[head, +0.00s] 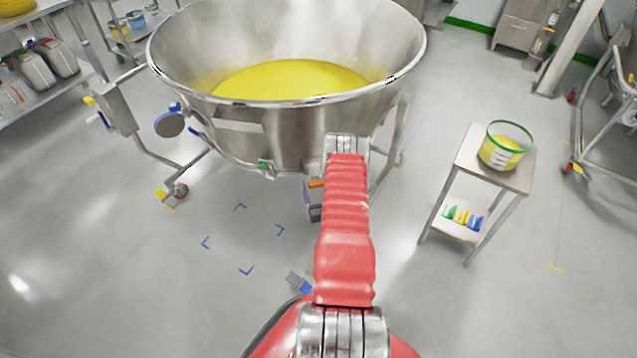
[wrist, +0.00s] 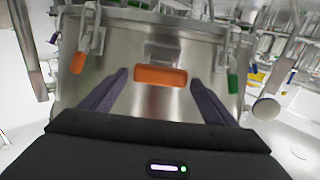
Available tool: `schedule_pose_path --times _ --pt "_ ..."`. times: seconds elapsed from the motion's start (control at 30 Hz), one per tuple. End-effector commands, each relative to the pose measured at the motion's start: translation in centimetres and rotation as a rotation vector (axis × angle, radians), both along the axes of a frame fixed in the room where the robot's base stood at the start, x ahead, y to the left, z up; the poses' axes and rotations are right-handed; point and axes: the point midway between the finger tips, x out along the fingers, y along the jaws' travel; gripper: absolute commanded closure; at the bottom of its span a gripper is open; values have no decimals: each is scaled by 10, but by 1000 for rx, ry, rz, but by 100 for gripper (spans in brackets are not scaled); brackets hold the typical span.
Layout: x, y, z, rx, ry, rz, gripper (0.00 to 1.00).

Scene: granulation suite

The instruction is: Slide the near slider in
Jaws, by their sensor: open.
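What looks like the near slider is an orange block (wrist: 160,76) on a grey metal bracket, on the curved steel wall of the vessel in the wrist view. My gripper (wrist: 160,80) is open, with one dark finger on each side of the orange block. Whether the fingers touch it I cannot tell. In the head view my red-sleeved arm reaches to the front of the large steel bowl (head: 240,135) and hides most of the gripper. A small orange part (head: 316,183) shows just left of the arm there.
An orange clamp handle (wrist: 78,62) and a green one (wrist: 232,78) flank the block. The bowl holds yellow powder (head: 290,78) and stands on a wheeled frame. A small table (head: 510,178) with a green-rimmed tub (head: 506,146) stands at right. Blue corner marks lie on open floor.

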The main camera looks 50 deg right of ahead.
Motion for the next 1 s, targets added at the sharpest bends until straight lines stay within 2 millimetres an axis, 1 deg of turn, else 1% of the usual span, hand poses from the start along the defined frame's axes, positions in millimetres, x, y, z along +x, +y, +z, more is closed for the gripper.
schedule_pose_path --times 0.1,0.2,0.5,1.0 --pt "9 -7 0 -1 0 0 19" --pt "12 -10 0 -1 1 0 19" --pt "13 -11 0 0 0 -1 19" --pt "13 -11 0 0 0 0 55"
